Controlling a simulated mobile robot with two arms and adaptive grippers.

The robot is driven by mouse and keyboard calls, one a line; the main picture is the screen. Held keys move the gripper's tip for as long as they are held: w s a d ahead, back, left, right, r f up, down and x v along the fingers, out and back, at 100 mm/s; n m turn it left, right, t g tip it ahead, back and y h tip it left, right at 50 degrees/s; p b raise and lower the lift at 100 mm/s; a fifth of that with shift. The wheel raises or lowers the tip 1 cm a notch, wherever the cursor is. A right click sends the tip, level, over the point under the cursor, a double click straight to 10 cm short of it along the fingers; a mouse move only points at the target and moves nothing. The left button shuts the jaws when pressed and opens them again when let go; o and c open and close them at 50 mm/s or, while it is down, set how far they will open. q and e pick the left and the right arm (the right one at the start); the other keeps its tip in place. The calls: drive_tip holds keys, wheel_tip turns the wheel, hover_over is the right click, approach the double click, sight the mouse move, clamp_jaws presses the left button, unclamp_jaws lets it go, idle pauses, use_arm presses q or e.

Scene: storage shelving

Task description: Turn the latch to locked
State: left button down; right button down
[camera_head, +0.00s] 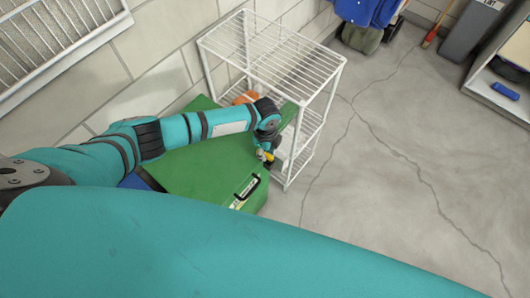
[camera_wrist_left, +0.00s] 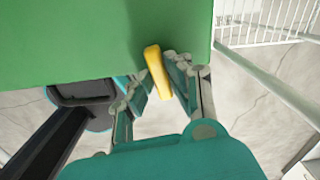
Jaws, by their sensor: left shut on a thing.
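The latch (camera_wrist_left: 157,66) is a small yellow lever on the front face of a green case (camera_wrist_left: 95,38). In the head view the green case (camera_head: 190,166) lies beside the wall, and a bit of yellow latch (camera_head: 261,154) shows at its right end. My left gripper (camera_head: 267,160) is at that end, and in the wrist view my left gripper (camera_wrist_left: 162,82) has its fingers on either side of the latch, shut on it. The latch stands slightly tilted from upright. Its base is close to the case's lower edge. My right gripper is not in view.
A black handle (camera_head: 248,187) is on the case's front, near the gripper. A white wire rack (camera_head: 270,55) stands close behind my left wrist, with an orange item (camera_head: 246,97) on it. The cracked concrete floor (camera_head: 400,170) to the right is clear.

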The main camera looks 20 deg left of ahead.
sight(266, 153)
use_arm(q)
drive_tip(key=shift+w+m, duration=0.2)
drive_tip(key=shift+m, duration=0.6)
drive_tip(key=shift+r, duration=0.1)
drive_tip(key=c, duration=1.3)
unclamp_jaws()
wheel_tip(266, 153, up, 12)
drive_tip(key=shift+s, duration=0.1)
